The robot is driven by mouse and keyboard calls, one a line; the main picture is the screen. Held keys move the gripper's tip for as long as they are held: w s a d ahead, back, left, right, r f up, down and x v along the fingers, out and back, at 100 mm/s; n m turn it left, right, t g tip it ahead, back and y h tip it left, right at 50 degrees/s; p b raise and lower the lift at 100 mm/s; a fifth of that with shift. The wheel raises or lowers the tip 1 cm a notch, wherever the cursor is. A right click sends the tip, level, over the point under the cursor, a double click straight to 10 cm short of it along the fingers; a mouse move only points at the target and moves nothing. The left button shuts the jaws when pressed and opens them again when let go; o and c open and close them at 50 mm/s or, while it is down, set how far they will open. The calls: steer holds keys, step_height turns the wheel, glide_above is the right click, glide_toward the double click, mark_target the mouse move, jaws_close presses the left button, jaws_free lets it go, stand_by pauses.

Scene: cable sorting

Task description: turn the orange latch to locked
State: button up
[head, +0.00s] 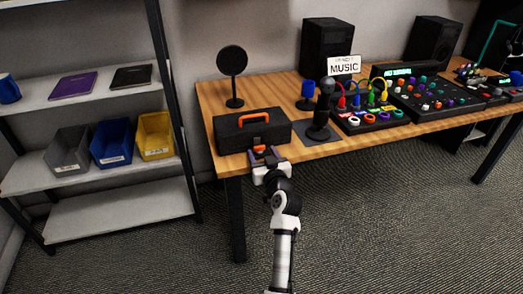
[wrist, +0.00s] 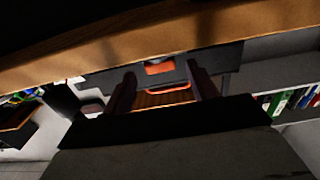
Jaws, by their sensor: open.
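A black case (head: 235,136) with an orange carry handle (head: 253,116) stands at the left front of the wooden table. The orange latch (head: 258,149) is low on its front face, partly hidden by my gripper in the head view. My gripper (head: 264,154) is open in front of the latch. In the wrist view, the latch (wrist: 159,68) shows between the two dark fingers of my gripper (wrist: 161,71), with the orange handle (wrist: 170,89) below it in the picture. I cannot tell whether either finger touches the latch.
The wooden table (head: 330,149) has its front edge close to my gripper. A black microphone stand (head: 318,131) is right of the case, and a round black disc on a stand (head: 232,61) is behind it. A shelf (head: 120,204) with bins stands left.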

steer(key=shift+w+a, duration=0.15)
steer(key=shift+w, duration=0.45)
steer(key=c, duration=1)
